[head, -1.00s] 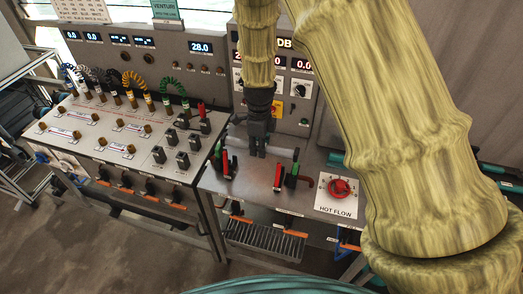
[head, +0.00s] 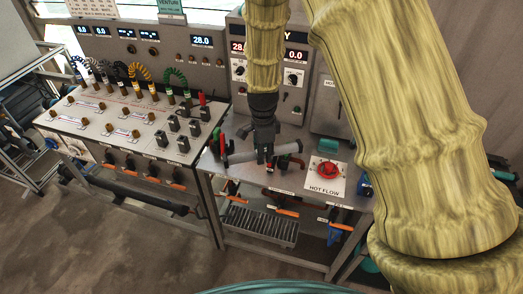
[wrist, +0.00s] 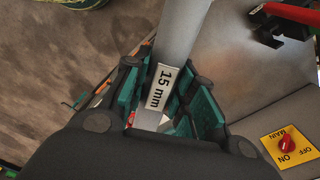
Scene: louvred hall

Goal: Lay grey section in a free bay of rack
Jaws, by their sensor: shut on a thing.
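The grey section (head: 240,157) is a straight grey tube, held across my gripper (head: 265,152) in the head view. It appears raised above the right-hand bench, over the valve handles. In the wrist view the grey section (wrist: 183,30) runs between the teal finger pads of my gripper (wrist: 164,95), and its white label reads "15 mm". The jaws are shut on it near that label. I cannot tell for certain which structure is the rack; a metal frame holding dark tubes (head: 18,130) stands at the far left.
The bench carries a red knob (head: 328,170) marked HOT FLOW and red and green valve handles, partly hidden by the section. The left bench (head: 110,115) has brass fittings and cables. A grated shelf (head: 262,225) sits below. Floor (head: 110,240) in front is clear.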

